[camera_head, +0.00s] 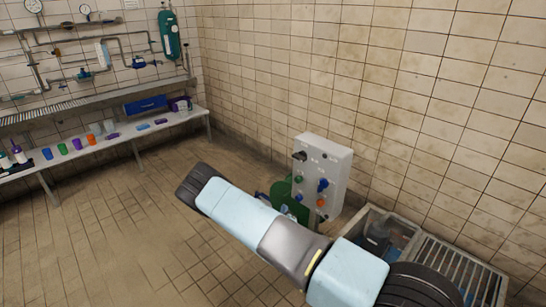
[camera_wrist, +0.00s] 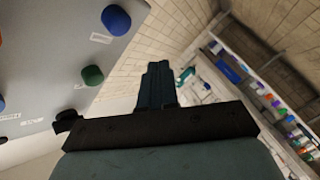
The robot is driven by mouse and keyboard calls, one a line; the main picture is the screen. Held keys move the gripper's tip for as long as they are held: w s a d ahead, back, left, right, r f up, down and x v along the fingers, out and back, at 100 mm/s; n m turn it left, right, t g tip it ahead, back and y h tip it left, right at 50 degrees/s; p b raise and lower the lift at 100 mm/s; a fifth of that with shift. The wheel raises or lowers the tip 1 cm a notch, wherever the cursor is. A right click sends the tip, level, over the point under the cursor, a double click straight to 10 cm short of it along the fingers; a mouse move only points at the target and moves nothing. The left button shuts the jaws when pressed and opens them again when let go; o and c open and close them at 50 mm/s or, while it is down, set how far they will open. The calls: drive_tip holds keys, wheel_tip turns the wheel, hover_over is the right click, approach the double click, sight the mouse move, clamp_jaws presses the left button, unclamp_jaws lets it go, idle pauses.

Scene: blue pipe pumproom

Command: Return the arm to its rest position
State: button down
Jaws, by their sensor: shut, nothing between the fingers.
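My arm (camera_head: 239,212) stretches across the lower middle of the head view, pale blue with grey and black joints. I cannot make out my gripper clearly in that view. In the wrist view my gripper (camera_wrist: 157,84) shows as dark fingers pressed together, with nothing between them. It points toward the tiled wall and is apart from the grey control panel (camera_wrist: 50,60), which fills the upper left of that view. The panel shows a blue knob (camera_wrist: 116,19) and a green knob (camera_wrist: 92,75) close to the gripper's left side.
The control panel (camera_head: 335,163) stands just behind my arm, beside a green object (camera_head: 280,193) partly hidden by it. A grated metal trough (camera_head: 455,262) lies at the lower right. A bench (camera_head: 125,136) with cups and boxes lines the left wall. Floor at left is clear.

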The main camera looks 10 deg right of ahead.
wheel_tip(320, 180, up, 28)
drive_tip(key=m+g, duration=0.7)
drive_tip(key=m, duration=0.2)
drive_tip(key=s+d+r+g+y, duration=0.1)
drive_tip(key=s+r+y, duration=0.1)
drive_tip(key=s+r, duration=0.6)
drive_tip(key=s+d+r+g+y, duration=0.1)
drive_tip(key=s+r, duration=0.4)
drive_tip(key=r, duration=0.5)
drive_tip(key=s+d+r, duration=0.1)
drive_tip(key=s+r, duration=0.2)
drive_tip(key=s, duration=0.7)
drive_tip(key=s+d+r+g, duration=0.1)
drive_tip(key=s+r, duration=0.3)
drive_tip(key=s, duration=0.6)
drive_tip(key=s+d+r+g, duration=0.1)
drive_tip(key=s+r, duration=0.3)
drive_tip(key=s, duration=0.6)
drive_tip(key=shift+d+n+h, duration=0.3)
drive_tip(key=shift+d+n, duration=0.05)
drive_tip(key=shift+n, duration=0.05)
